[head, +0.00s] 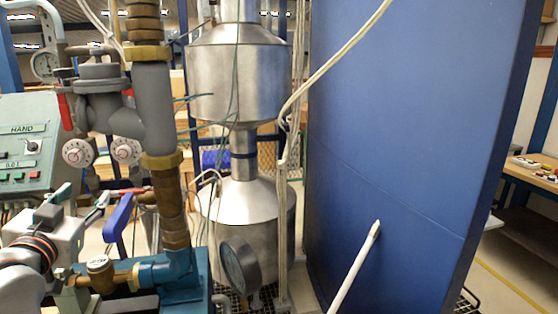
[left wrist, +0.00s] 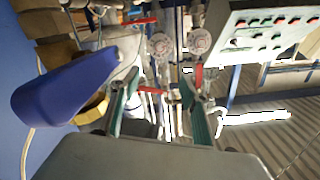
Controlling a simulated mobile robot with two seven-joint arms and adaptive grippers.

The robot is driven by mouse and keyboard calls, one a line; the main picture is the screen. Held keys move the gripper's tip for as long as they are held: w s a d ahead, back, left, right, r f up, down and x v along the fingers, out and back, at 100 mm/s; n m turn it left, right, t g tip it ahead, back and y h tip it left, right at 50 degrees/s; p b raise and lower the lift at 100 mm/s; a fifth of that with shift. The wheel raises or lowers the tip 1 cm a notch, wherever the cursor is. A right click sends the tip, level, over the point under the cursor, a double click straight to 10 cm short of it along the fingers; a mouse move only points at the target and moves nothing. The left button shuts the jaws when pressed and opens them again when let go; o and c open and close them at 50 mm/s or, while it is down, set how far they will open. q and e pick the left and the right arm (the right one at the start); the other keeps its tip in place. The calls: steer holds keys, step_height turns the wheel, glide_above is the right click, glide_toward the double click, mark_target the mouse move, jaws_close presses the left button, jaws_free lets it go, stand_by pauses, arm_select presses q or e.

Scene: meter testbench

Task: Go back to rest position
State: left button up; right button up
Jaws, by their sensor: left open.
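My left gripper (head: 82,203) is at the lower left of the head view, in front of the pipework. It is open, and nothing shows between its fingers. In the left wrist view its two green-lined fingers (left wrist: 160,82) stand apart. A blue lever handle (head: 118,217) is just right of the gripper in the head view. The handle also shows large at the left of the left wrist view (left wrist: 62,100), apart from the fingers. My right gripper is not in view.
Grey and brass pipework (head: 153,105) stands close by the gripper. A control panel (head: 25,150) is at the left, and a round gauge (head: 240,264) is low in the middle. Steel vessels (head: 236,75) stand behind. A large blue panel (head: 400,130) blocks the right.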

arm_select(q)
step_height(320, 180, down, 14)
steer(key=s+d+m+g, duration=0.1)
steer(key=s+m+g, duration=0.1)
steer(key=s+g, duration=0.1)
steer(key=s+d+f+m+g, duration=0.15)
steer(key=s+f+g, duration=0.25)
steer(key=s+f, duration=0.8)
steer(key=s+d+f+m+g, duration=0.1)
steer(key=s+f+m+g, duration=0.25)
steer(key=s+f, duration=0.75)
steer(key=w+d+f+n+t+h, duration=0.1)
steer(key=d+f+n+h, duration=0.1)
steer(key=d+f, duration=0.5)
steer(key=w+d+f+n+t+h, duration=0.2)
steer(key=d+f+h, duration=0.2)
steer(key=d+f, duration=0.3)
steer(key=shift+d+f, duration=0.15)
steer(key=shift+f, duration=2.15)
